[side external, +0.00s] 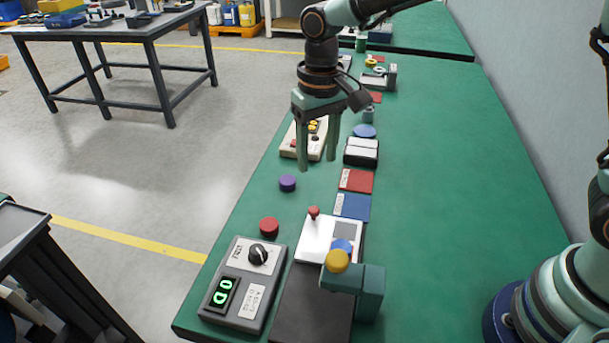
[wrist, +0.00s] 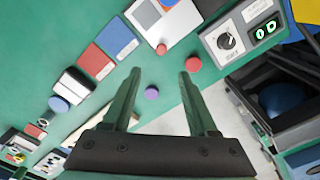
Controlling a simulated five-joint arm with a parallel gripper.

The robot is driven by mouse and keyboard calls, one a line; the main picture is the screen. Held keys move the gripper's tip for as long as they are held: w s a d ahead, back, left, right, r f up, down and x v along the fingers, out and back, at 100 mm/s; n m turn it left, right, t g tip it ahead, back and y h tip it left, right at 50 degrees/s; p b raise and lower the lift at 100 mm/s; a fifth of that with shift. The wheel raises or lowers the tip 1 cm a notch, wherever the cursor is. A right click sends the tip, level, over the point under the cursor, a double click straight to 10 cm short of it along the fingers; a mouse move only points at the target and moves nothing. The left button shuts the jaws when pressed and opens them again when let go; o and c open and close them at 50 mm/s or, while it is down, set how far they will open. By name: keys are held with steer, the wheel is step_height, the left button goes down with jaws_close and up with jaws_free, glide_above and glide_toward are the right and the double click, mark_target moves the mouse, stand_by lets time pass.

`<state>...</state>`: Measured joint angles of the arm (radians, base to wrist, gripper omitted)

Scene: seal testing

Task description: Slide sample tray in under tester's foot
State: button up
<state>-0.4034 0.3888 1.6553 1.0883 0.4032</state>
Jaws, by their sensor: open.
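The sample tray (side external: 314,238) is a white plate with a grey square and a red knob (side external: 313,212) at its far end. It lies at the tester's dark base (side external: 310,305); the blue foot (side external: 342,245) appears over its near right part, contact unclear. The tester has a teal arm (side external: 370,290) and a yellow top knob (side external: 337,261). In the wrist view the tray (wrist: 178,27) is at the top, its red knob (wrist: 161,49) just beyond my fingers. My gripper (side external: 317,165) is open and empty above the bench, beyond the tray; it also shows in the wrist view (wrist: 160,74).
Left of the tester stands a grey control box (side external: 243,283) with a dial and green display. A red disc (side external: 269,227) and purple disc (side external: 287,183) lie near the left edge. Blue (side external: 353,206) and red (side external: 356,181) blocks lie beyond the tray. The bench's right side is clear.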

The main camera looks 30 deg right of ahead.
mark_target(314, 209)
steer(key=f, duration=1.2)
steer(key=shift+a+f, duration=0.2)
steer(key=shift+f, duration=0.1)
jaws_close()
steer(key=shift+r, duration=0.1)
stand_by(0.9)
